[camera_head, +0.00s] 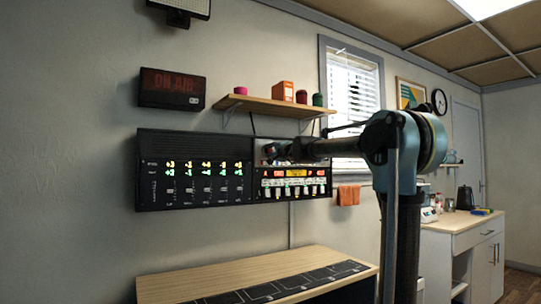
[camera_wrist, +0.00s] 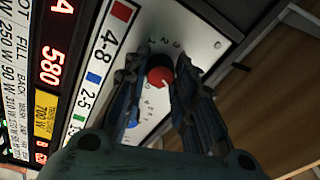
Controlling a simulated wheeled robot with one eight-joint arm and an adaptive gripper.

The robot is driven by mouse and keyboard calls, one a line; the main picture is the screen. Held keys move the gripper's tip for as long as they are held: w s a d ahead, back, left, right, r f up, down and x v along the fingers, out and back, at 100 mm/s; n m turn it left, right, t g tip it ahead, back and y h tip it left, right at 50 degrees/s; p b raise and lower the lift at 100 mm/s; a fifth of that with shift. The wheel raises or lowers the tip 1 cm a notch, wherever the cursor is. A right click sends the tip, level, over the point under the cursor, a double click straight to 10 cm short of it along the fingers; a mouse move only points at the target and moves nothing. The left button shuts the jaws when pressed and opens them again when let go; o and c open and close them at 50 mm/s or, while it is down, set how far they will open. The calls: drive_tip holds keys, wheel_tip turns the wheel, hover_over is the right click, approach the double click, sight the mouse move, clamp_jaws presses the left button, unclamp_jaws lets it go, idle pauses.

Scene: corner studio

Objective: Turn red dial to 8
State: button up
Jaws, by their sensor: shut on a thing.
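The red dial (camera_wrist: 160,77) sits on a pale panel face (camera_wrist: 207,38) with small printed numbers around it, in the wrist view. My gripper (camera_wrist: 161,60) has one finger on each side of the dial and is shut on it. The dial's pointer and its exact setting cannot be read. A blue dial (camera_wrist: 133,117) shows partly behind the left finger. In the head view my gripper (camera_head: 271,151) is at the upper part of the right wall panel (camera_head: 327,173), and the red dial cannot be made out there.
A black panel (camera_head: 147,190) with lit indicators is left of the dial panel. A wooden shelf (camera_head: 262,103) with small items hangs just above. A low wooden desk (camera_head: 225,280) stands below. A red digital display (camera_wrist: 53,60) and coloured labels are beside the dials.

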drive_tip(key=o, duration=1.1)
drive_tip(key=shift+w+d+f, duration=0.15)
drive_tip(key=shift+w, duration=0.1)
drive_tip(key=shift+s, duration=0.1)
drive_tip(key=v, duration=1.1)
drive_tip(key=shift+s+d, duration=0.3)
